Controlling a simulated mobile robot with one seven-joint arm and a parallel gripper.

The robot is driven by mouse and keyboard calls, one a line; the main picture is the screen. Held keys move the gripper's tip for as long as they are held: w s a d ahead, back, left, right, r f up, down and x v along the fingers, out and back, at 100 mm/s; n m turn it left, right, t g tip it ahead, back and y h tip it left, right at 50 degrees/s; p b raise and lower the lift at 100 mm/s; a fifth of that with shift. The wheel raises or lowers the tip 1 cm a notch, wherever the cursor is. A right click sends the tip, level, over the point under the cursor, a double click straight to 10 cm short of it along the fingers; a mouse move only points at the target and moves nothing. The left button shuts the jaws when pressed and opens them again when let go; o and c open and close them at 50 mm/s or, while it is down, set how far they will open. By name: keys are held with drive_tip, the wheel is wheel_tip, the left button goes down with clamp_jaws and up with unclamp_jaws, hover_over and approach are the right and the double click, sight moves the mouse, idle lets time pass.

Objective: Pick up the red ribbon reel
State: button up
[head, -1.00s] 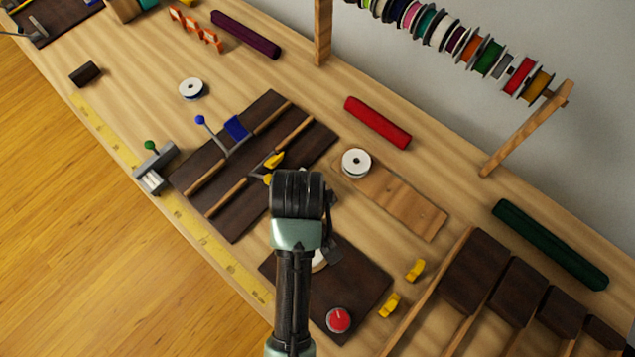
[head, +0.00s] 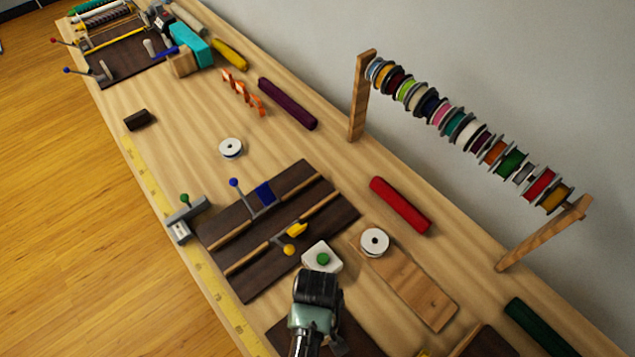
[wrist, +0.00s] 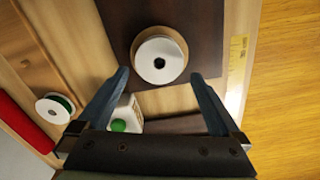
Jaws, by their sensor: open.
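A red ribbon reel (head: 539,184) hangs near the right end of a row of coloured reels on the wooden rack (head: 361,95) at the back of the bench. My gripper (wrist: 163,85) is open and empty in the wrist view, its blue-grey fingers spread apart. In the head view my arm's end is at the lower middle, well away from the rack, and hides its own fingers. Below the fingers, the wrist view shows a white-faced reel (wrist: 159,60) on a round wooden piece on a dark board. The red reel is not visible in the wrist view.
A white block with a green button (head: 322,257) stands beside my arm. A white reel (head: 374,241) sits on a wooden plank (head: 415,285). A red roll (head: 400,205) lies between my arm and the rack. Another white reel (head: 231,147) is farther left.

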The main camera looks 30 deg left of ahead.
drive_tip(key=shift+w+f, duration=0.1)
drive_tip(key=shift+f, duration=2.2)
drive_tip(key=c, duration=1.2)
wheel_tip(320, 180, up, 10)
